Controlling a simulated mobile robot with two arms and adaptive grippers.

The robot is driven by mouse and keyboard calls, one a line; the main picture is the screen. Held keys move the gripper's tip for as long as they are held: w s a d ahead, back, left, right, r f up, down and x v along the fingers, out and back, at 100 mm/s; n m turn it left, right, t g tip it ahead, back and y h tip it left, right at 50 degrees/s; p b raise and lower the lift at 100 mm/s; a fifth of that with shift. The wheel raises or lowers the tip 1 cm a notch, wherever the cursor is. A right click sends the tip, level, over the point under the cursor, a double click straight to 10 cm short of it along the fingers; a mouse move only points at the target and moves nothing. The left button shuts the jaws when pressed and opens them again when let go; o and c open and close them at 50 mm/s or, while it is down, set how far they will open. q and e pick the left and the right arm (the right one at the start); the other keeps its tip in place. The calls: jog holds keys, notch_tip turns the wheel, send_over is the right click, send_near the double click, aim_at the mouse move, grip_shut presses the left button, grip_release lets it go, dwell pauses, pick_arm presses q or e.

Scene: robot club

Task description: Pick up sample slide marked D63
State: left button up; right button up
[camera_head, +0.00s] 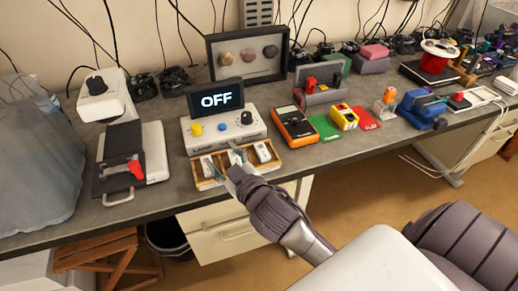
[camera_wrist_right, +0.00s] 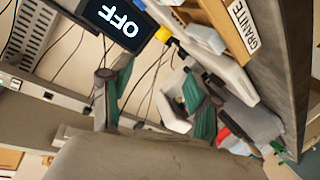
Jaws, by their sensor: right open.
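A shallow wooden tray (camera_head: 205,186) stands at the bench's front edge, below the white console. It holds white sample pieces: one at left (camera_head: 207,167), one in the middle (camera_head: 237,157) and one at right (camera_head: 263,151). I cannot read D63 on any of them. My right gripper (camera_head: 230,168) is at the tray's front, near the middle piece, and partly hides the tray. In the right wrist view my right gripper (camera_wrist_right: 158,98) is open, with teal pads apart and nothing clearly held between them. A label reading GRANITE (camera_wrist_right: 243,25) shows there too. My left gripper is not in view.
The console (camera_head: 222,131) and a screen reading OFF (camera_head: 216,100) stand behind the tray. A press-like device (camera_head: 130,165) is to the left. An orange meter (camera_head: 294,125) is close on the right. Bare bench top lies left of the tray.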

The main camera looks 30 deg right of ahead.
jog(key=w+a+r+n+t+y, duration=0.3)
jog(key=a+r+n+t+y, duration=0.1)
jog(key=r, duration=0.5)
jog(key=a+r+n+g+y, duration=0.3)
jog(key=a+r+n+y, duration=0.55)
jog(key=n+y, duration=0.4)
jog(key=n+g+h, duration=1.2)
jog(key=g+h, duration=0.4)
jog(key=g, duration=0.1)
send_near(262, 149)
notch_tip(262, 149, down, 3)
jog(key=shift+a+f+p, duration=0.2)
jog(key=shift+p, duration=0.3)
notch_tip(262, 149, down, 5)
jog(key=shift+s+r+p, duration=0.1)
jog(key=shift+p, duration=0.95)
jog(key=shift+f, duration=0.35)
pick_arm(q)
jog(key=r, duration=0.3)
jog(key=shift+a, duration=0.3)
pick_arm(e)
grip_shut()
